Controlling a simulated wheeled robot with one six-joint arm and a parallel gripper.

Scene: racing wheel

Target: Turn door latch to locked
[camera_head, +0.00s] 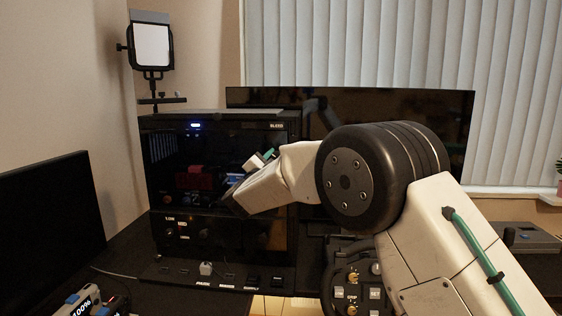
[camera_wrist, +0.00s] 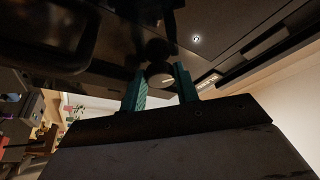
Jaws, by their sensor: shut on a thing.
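The door latch (camera_wrist: 158,72) is a dark round knob with a paler face, seen between my fingers in the wrist view. My gripper (camera_wrist: 160,84) has teal finger pads on both sides of this knob and is shut on it. In the head view my gripper reaches the front of a black cabinet-like machine (camera_head: 165,240) near its right side.
A dark wide monitor (camera_head: 430,110) stands behind my arm. Another dark screen (camera_head: 45,215) is at the left. A lamp panel (camera_head: 151,46) stands above the machine. A racing wheel (camera_head: 345,275) with buttons is below my arm. Small devices (camera_head: 85,303) lie at the lower left.

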